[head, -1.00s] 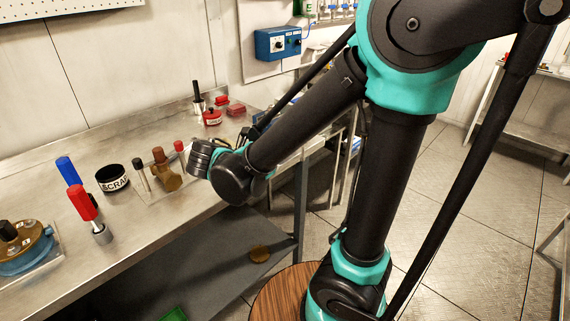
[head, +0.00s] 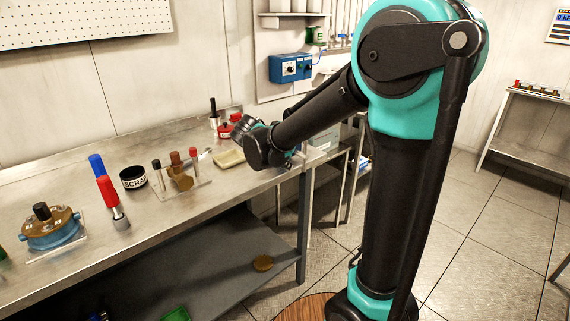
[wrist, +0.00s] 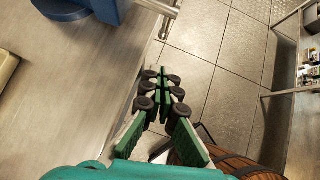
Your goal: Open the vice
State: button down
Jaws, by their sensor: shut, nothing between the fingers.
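My gripper (wrist: 165,85) shows in the wrist view with its green fingers and dark round pads together, empty, above the bench edge and floor. A blue body (wrist: 78,8) with a pale metal bar (wrist: 158,6) is cut off at the top left of the wrist view; it looks like part of the vice. It stands on the bench, apart from my fingers. In the head view my arm covers the right end of the bench, and I cannot make out the vice or my fingers there.
The metal bench (head: 150,225) holds a scrap pot (head: 133,178), red and blue-handled tools (head: 107,190), a clear stand (head: 195,190) with several upright pieces, a cream tray (head: 229,158) and a blue-and-brown round device (head: 50,228). Floor (wrist: 205,65) is open beyond the bench edge.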

aim_at(304, 168)
jog(key=w+d+f, duration=0.4)
jog(key=w, duration=0.1)
jog(key=shift+d, duration=0.3)
jog(key=shift+w+d, duration=0.25)
jog(key=shift+w, duration=0.1)
jog(key=shift+w+d+f+t+h, duration=0.1)
jog(key=shift+f+t+h, duration=0.2)
jog(key=shift+t+h, duration=0.4)
jog(key=shift+w+d+f+h, duration=0.1)
jog(key=shift+f+h, duration=0.05)
jog(key=shift+h, duration=0.35)
jog(key=shift+w+d+f, duration=0.25)
jog(key=shift+d+f, duration=0.05)
jog(key=shift+d, duration=0.2)
jog(key=shift+w+d+f, duration=0.1)
jog(key=shift+w+d, duration=0.05)
dwell(0.4)
